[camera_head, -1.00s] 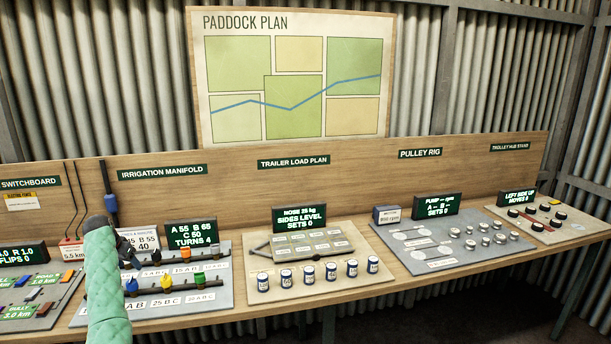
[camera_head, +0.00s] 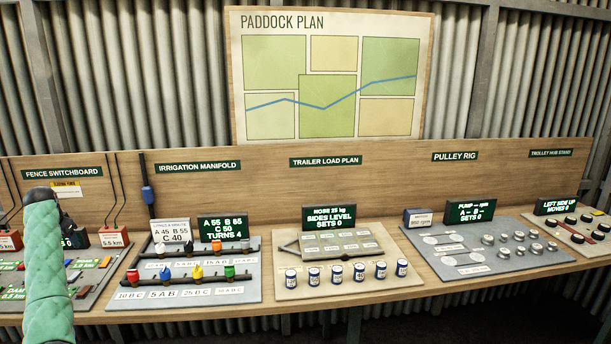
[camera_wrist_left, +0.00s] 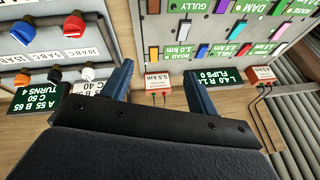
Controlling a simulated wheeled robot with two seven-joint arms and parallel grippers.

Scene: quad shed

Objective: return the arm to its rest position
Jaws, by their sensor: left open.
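My left arm in its green quilted sleeve (camera_head: 45,275) rises from the bottom left in the head view, in front of the fence switchboard. It hides most of its own gripper there. In the left wrist view my left gripper (camera_wrist_left: 160,82) is open, its two blue fingers apart with nothing held between them. Beyond the gap a red and white 5.5 km box (camera_wrist_left: 158,78) stands on the bench, apart from the fingers as far as I can tell. My right gripper is in neither view.
The fence switchboard (camera_head: 98,275) is partly behind my arm. The irrigation manifold (camera_head: 185,272) with coloured taps stands to its right. Further right are the trailer load plan board (camera_head: 335,285), the pulley rig (camera_head: 480,258) and the trolley hub stand (camera_head: 575,232). A paddock plan (camera_head: 330,75) hangs above.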

